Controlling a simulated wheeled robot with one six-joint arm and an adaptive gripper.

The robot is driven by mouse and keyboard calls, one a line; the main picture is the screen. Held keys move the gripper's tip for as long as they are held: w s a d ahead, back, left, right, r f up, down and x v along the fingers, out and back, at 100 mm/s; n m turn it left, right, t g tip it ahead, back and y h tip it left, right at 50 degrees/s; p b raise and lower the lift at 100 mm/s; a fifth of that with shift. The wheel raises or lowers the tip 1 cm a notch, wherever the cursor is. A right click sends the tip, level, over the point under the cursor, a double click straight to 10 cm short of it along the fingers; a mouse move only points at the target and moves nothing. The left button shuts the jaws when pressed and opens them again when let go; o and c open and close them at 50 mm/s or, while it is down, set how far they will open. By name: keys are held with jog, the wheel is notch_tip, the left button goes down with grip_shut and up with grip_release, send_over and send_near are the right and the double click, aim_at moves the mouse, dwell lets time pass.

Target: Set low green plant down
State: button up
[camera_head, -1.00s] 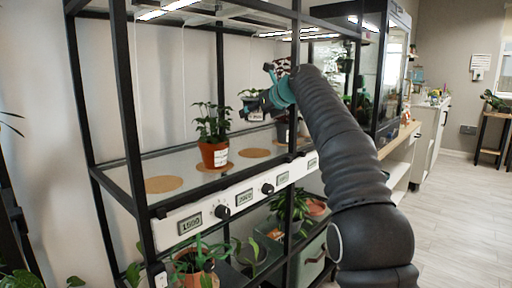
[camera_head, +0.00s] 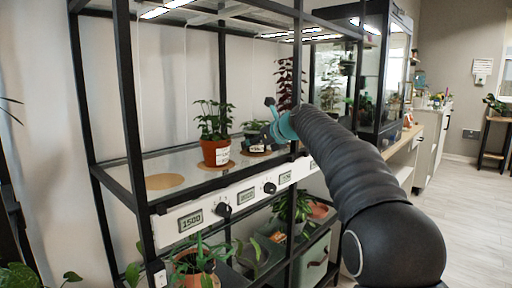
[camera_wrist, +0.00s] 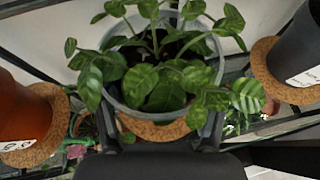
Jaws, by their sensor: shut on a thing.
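The low green plant (camera_wrist: 165,75) has broad green leaves and stands in a grey pot (camera_wrist: 207,47) in the wrist view. In the head view its leaves (camera_head: 254,125) show just right of the terracotta pot, low over the shelf. My gripper (camera_wrist: 160,138) is shut on the grey pot, with a dark finger on either side of it. My gripper also shows in the head view (camera_head: 272,132). A cork mat (camera_wrist: 155,131) lies under the pot. I cannot tell whether the pot touches it. The pot looks upright.
A terracotta pot (camera_head: 215,152) with a plant stands on a mat to the left. A dark pot (camera_wrist: 295,55) stands on a mat to the right. A bare cork mat (camera_head: 164,181) lies at the shelf's left end. Black rack posts (camera_head: 297,80) frame the shelf.

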jog(key=o, duration=1.2)
jog(key=shift+o, duration=0.2)
jog(key=shift+r, duration=0.15)
jog(key=v, duration=1.2)
